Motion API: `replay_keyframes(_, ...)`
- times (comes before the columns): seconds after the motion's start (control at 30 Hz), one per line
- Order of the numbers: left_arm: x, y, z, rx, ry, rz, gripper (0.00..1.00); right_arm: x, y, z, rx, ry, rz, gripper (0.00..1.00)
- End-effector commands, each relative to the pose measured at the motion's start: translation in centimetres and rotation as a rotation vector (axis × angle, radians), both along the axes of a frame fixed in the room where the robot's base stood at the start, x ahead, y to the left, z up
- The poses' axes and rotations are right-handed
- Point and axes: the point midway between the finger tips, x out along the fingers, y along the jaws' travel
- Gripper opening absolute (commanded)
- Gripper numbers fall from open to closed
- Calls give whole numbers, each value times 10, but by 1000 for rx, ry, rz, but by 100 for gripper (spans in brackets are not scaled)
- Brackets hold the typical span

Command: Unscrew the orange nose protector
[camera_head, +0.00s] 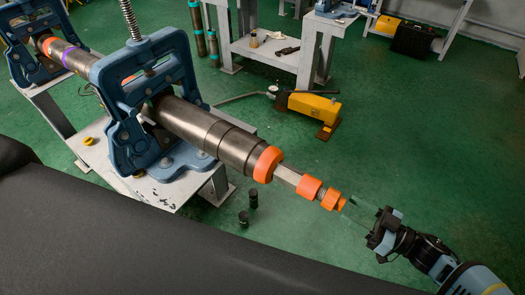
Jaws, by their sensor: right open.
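The orange nose protector (332,200) appears to be the small orange piece at the tip of the thin stem on the long dark pipe (228,144). A second orange piece (309,188) sits just behind it on the stem, and a wider orange ring (268,164) is at the pipe's mouth. My right gripper (364,212) comes from the lower right, roughly in line with the stem. It is open, with its fingers pointing at the tip, close to it; whether they touch it I cannot tell. My left gripper is out of view.
A blue vise (152,90) on a pale table holds the pipe; another (25,40) stands farther left. A dark surface (190,245) fills the lower left. A yellow tool (313,106) and small black cylinders (253,199) are on the green floor.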

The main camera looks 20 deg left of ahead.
Motion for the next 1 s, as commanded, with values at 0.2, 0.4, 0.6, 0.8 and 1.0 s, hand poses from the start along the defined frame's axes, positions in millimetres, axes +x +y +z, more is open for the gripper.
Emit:
replay_keyframes(0.2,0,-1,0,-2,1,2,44,0,0,0,27,93,0,52)
replay_keyframes(0.4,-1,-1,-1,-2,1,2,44,0,0,0,103,362,1,52)
replay_keyframes(0.6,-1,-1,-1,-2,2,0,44,0,0,0,164,575,1,52)
replay_keyframes(0.8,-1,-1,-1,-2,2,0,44,0,0,0,178,616,-1,52)
replay_keyframes(1.0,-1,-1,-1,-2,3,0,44,0,1,0,177,613,0,52)
